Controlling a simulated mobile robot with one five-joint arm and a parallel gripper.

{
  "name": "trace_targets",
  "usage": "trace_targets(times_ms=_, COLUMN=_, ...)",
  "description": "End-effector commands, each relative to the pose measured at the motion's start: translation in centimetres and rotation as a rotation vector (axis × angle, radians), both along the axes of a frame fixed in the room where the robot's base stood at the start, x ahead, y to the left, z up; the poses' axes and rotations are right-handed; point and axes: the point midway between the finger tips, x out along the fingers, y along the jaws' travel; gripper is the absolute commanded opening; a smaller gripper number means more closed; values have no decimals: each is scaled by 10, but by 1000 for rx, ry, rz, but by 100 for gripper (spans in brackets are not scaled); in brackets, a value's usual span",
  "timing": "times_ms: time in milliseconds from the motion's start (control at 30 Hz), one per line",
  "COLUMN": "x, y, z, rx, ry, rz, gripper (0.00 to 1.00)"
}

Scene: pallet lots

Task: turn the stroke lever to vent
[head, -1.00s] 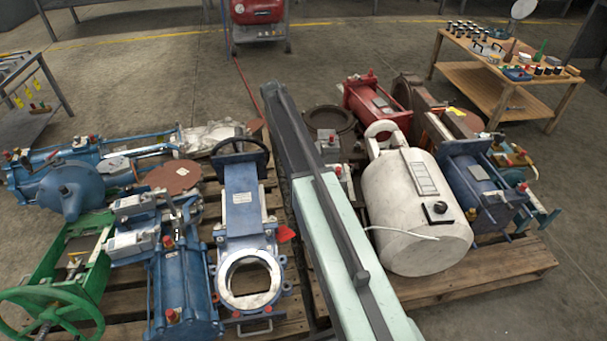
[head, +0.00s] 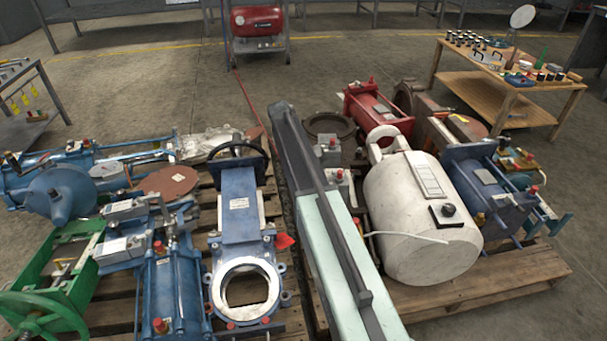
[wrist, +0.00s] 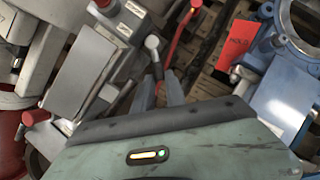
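In the wrist view a small lever with a rounded grey end (wrist: 152,43) stands beside a grey box-shaped valve unit (wrist: 85,72). I cannot read any vent marking, nor tell for certain that this is the stroke lever. My gripper (wrist: 160,88) points at it from below in the picture. Its two dark fingers are apart, with the lever's lower part showing between and beyond them; I cannot tell whether they touch it. In the head view my arm covers the middle, and my gripper and the lever do not show clearly.
A red tag (wrist: 241,46) hangs by a blue valve (wrist: 285,85). In the head view the blue gate valve (head: 238,215) lies left of my arm and a white tank (head: 415,220) right of it, on pallets. A wooden table (head: 510,85) stands at back right. Floor between is clear.

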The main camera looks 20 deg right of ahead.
Motion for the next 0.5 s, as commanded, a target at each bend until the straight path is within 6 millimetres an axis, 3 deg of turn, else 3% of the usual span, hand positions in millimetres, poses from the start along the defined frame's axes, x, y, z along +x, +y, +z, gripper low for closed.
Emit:
trace_targets(times_ms=267, x=-3, y=4, z=0, rx=0, ry=0, rz=54, gripper=0)
trace_targets(times_ms=500, x=-11, y=12, z=0, rx=-1, ry=0, rz=211, gripper=0)
